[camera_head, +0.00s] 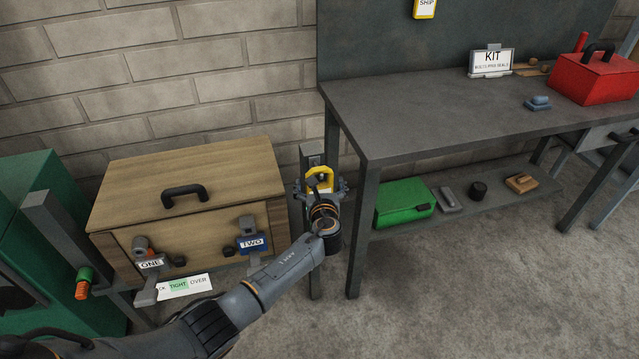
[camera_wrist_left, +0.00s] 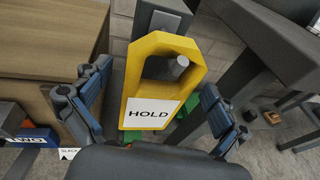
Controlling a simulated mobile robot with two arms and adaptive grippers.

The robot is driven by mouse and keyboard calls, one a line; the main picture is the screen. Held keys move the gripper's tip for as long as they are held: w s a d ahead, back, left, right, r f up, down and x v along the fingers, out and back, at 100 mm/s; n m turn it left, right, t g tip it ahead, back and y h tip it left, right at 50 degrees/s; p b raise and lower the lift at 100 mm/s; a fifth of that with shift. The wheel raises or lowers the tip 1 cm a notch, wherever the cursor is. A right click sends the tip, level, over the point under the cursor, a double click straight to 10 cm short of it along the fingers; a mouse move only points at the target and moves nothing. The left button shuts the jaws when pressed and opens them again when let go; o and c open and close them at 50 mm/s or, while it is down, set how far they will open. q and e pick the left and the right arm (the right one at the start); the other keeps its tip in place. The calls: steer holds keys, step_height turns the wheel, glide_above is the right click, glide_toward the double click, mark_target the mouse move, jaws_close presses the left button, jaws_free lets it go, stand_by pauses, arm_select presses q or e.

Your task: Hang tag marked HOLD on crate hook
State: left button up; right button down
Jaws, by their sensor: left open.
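The yellow tag (camera_head: 319,172) with a white HOLD label (camera_wrist_left: 149,113) hangs upright at a grey post (camera_wrist_left: 160,18) between the wooden crate and the bench. A grey peg (camera_wrist_left: 179,66) shows in the tag's hole. My left gripper (camera_head: 322,186) is in front of the tag. In the left wrist view its open fingers (camera_wrist_left: 150,105) stand on both sides of the tag, apart from it. The wooden crate (camera_head: 245,183) has a black handle on its lid and latches marked ONE and TWO on its front. I cannot make out a separate crate hook. My right gripper is out of view.
The grey bench (camera_head: 440,118) stands close on the right, with a KIT sign (camera_head: 491,62) and a red toolbox (camera_head: 597,78). A green box (camera_head: 403,201) is on its lower shelf. A SHIP tag (camera_head: 425,8) is on the back panel. The right floor is clear.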

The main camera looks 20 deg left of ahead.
arm_select(q)
steer(key=shift+s, duration=0.1)
steer(key=v, duration=1.2)
steer(key=s+a+f+n+g+h, duration=0.1)
steer(key=s+f+n+g, duration=0.4)
steer(key=f, duration=0.6)
steer(key=s+a+f+n+h, duration=0.1)
steer(key=s+f+n, duration=0.1)
steer(key=s+f, duration=0.65)
steer(key=s+a+f+n+g+h, duration=0.1)
steer(key=s+f+n+g+h, duration=0.2)
steer(key=f, duration=1)
steer(key=s+a+f+n+g, duration=0.1)
steer(key=s+f+n, duration=0.4)
steer(key=s, duration=0.7)
steer(key=s+f+n+g, duration=0.2)
steer(key=s+f+n, duration=0.3)
steer(key=s, duration=0.7)
steer(key=s+a+f+n+g+h, duration=0.1)
steer(key=s+f+n+g, duration=0.1)
steer(key=s+f+n, duration=0.4)
steer(key=s+n, duration=0.3)
steer(key=s, duration=0.3)
steer(key=shift+s+a+p, duration=0.3)
steer(key=shift+a+p, duration=0.05)
steer(key=shift+w+f, duration=0.1)
